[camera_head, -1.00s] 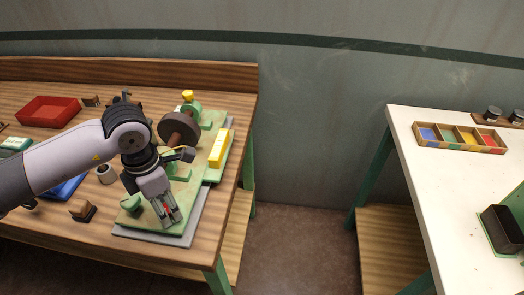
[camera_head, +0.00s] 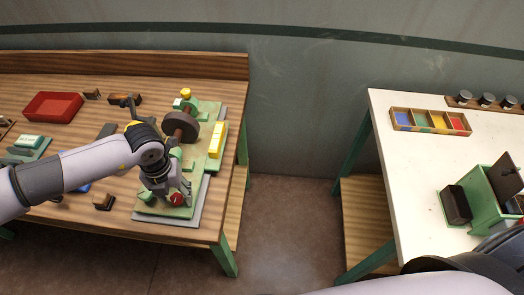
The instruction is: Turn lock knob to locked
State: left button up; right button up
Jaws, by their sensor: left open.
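A machine on a green base (camera_head: 150,210) stands at the right end of the wooden bench, with a dark round drum (camera_head: 182,126) at its back. A small red knob (camera_head: 177,199) shows near the front of the base; I take it for the lock knob. My left gripper (camera_head: 176,193) points down over the front of the base, open, with its fingertips at the red knob. I cannot tell whether they touch it. The gripper and wrist hide part of the base, and the knob's turn position is too small to read. My right gripper is out of view.
A yellow block (camera_head: 216,140) sits on the machine's right side. A red tray (camera_head: 54,106) lies at the back left of the bench. A white table (camera_head: 415,170) with a divided colour tray (camera_head: 430,132) and a green box (camera_head: 487,205) stands right, across a floor gap.

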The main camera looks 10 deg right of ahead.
aim_at(177, 197)
pick_arm(q)
jog(key=n+p, duration=0.4)
jog(key=shift+r+n, duration=0.3)
jog(key=shift+r, duration=0.05)
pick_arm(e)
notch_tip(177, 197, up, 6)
pick_arm(q)
notch_tip(177, 197, up, 17)
jog(key=b, duration=0.6)
jog(key=s+d+r+m+g+h, duration=0.1)
jog(key=s+d+h, duration=0.4)
jog(key=d, duration=0.5)
jog(key=s+d+r+m+g+h, duration=0.1)
jog(key=s+d+r+g+h, duration=0.2)
jog(key=s+d+h, duration=0.3)
jog(key=shift+d+m+p, duration=0.3)
jog(key=shift+d+m, duration=0.1)
jog(key=shift+d, duration=2.1)
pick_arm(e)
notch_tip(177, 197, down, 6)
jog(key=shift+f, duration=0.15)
pick_arm(q)
jog(key=shift+r, duration=0.15)
